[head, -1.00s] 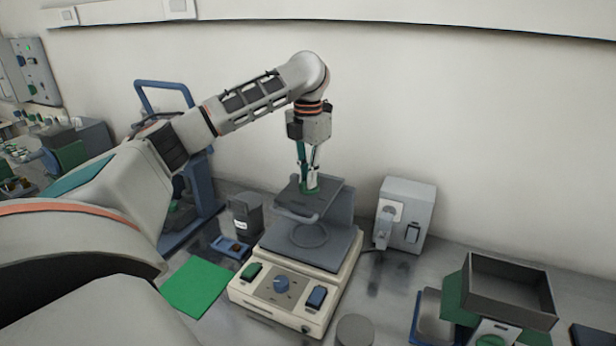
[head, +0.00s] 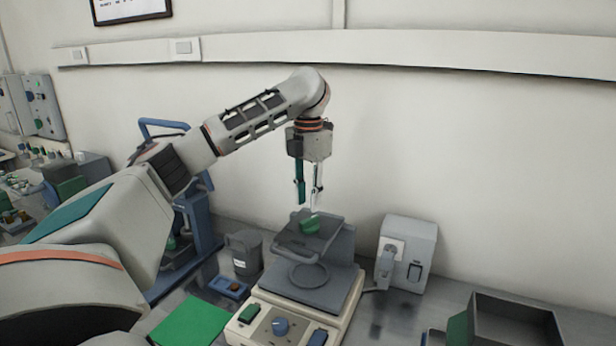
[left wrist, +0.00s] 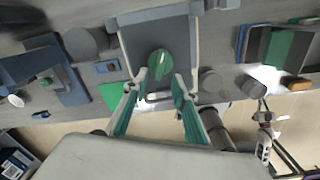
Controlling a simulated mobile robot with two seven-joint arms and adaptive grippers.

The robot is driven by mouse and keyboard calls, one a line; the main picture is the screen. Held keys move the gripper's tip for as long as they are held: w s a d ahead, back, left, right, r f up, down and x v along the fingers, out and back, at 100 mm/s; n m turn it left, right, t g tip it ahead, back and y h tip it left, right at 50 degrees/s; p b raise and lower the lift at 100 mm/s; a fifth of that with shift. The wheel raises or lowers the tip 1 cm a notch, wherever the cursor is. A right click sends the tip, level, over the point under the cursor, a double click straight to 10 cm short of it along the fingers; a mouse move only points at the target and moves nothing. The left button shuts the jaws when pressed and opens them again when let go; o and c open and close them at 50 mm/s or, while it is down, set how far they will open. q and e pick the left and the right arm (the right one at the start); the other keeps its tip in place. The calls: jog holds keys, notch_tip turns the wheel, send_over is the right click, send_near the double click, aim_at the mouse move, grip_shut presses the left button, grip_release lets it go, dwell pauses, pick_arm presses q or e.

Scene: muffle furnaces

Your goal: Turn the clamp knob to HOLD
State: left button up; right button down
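A green knob (head: 309,225) sits on the raised grey top plate (head: 325,238) of a bench device with a cream base; no label on it is readable. In the left wrist view the knob (left wrist: 160,64) looks round, lying ahead of and between the fingertips. My left gripper (head: 308,198) points down just above the knob, its two fingers apart, with nothing between them and a small gap to the knob. In the left wrist view the fingers (left wrist: 160,84) are spread too. A blue dial (head: 281,326) sits on the device's front panel.
A grey box with a plug (head: 408,252) stands right of the device. A dark grey cup (head: 244,252) and a small blue tray (head: 229,287) stand left, near a green mat (head: 190,322). An open grey bin (head: 515,325) is at front right.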

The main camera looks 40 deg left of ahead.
aim_at(308, 220)
pick_arm(q)
notch_tip(308, 220, up, 7)
jog(key=shift+f, duration=0.2)
jog(key=shift+s, duration=0.1)
dwell(0.6)
